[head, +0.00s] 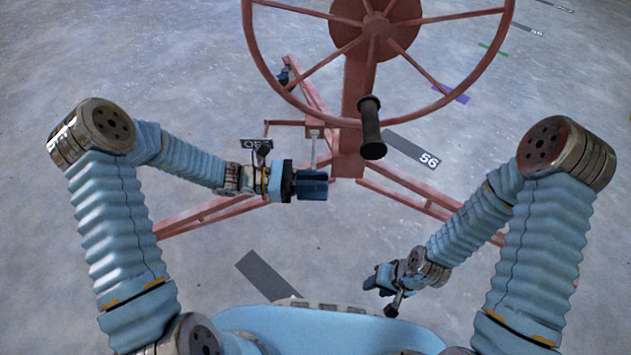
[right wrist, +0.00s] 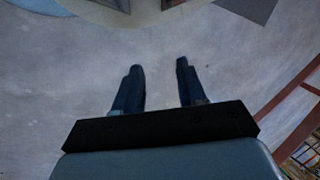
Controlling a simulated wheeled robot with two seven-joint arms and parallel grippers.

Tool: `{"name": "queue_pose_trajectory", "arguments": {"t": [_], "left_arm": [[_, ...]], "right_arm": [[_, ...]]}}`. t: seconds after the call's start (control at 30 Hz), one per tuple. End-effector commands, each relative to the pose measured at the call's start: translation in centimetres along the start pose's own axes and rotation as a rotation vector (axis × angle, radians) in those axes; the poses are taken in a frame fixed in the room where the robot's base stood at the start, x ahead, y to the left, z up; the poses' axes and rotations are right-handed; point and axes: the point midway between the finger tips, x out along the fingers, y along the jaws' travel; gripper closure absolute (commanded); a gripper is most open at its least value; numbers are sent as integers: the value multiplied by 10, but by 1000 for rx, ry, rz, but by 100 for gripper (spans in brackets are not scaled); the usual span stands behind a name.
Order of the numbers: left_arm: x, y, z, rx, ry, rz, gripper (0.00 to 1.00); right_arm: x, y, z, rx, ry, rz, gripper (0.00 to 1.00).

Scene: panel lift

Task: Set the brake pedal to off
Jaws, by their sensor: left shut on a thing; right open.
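The brake pedal (head: 314,148) shows as a thin grey lever below the red wheel stand, near a dark sign reading "OFF" (head: 256,144). My left gripper (head: 313,186) is at the lower end of this lever and is shut on it. Its dark blue fingers hide the end of the pedal. My right gripper (head: 378,280) is low at the right of centre, away from the pedal. In the right wrist view its two fingers (right wrist: 158,88) are apart with only bare floor between them.
A large red handwheel (head: 376,45) with a dark handle (head: 371,128) stands above the pedal on a red frame (head: 351,120) with splayed legs.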

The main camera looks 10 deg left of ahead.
Motion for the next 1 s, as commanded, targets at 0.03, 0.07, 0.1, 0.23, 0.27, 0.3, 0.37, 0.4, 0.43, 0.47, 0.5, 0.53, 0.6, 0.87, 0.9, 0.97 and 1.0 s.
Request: {"name": "queue_pose_trajectory", "arguments": {"t": [0.03,0.07,0.1,0.23,0.27,0.3,0.37,0.4,0.43,0.47,0.5,0.53,0.6,0.87,0.9,0.97,1.0], "left_arm": [[0,-6,-4,-12,2,-12,100],[0,-6,-4,-12,2,-13,100],[0,-7,-4,-13,3,-14,100],[0,-7,-2,-24,3,-14,100],[0,-7,0,-29,3,-14,100],[0,-8,2,-39,3,-13,100],[0,-8,6,-59,4,-13,100],[0,-9,9,-75,4,-13,100],[0,-9,12,-90,4,-13,100],[0,-9,15,-106,5,-13,100],[0,-10,19,-130,5,-13,100],[0,-10,23,-150,6,-13,100],[0,-11,32,-203,6,-13,100],[0,-8,66,-434,9,-13,100],[0,-6,71,-470,10,-13,100],[0,-4,78,-522,11,-13,100],[0,-2,82,-556,11,-14,100]], "right_arm": [[0,0,0,0,0,0,60],[0,0,0,0,0,0,60],[0,0,0,0,0,0,60],[-3,-1,0,0,1,0,60],[-5,-2,0,0,1,1,60],[-8,-2,0,1,2,1,60],[-13,-4,-1,1,3,2,60],[-18,-5,-1,1,4,3,60],[-22,-6,-1,1,5,4,60],[-26,-7,-2,2,6,5,60],[-32,-9,-2,2,8,6,60],[-37,-10,-2,2,9,7,60],[-49,-14,-3,3,12,9,60],[-90,-36,1,-8,1,1,60],[-95,-40,3,-11,-3,-2,60],[-102,-46,4,-15,-8,-7,60],[-106,-49,6,-17,-10,-9,60]]}}
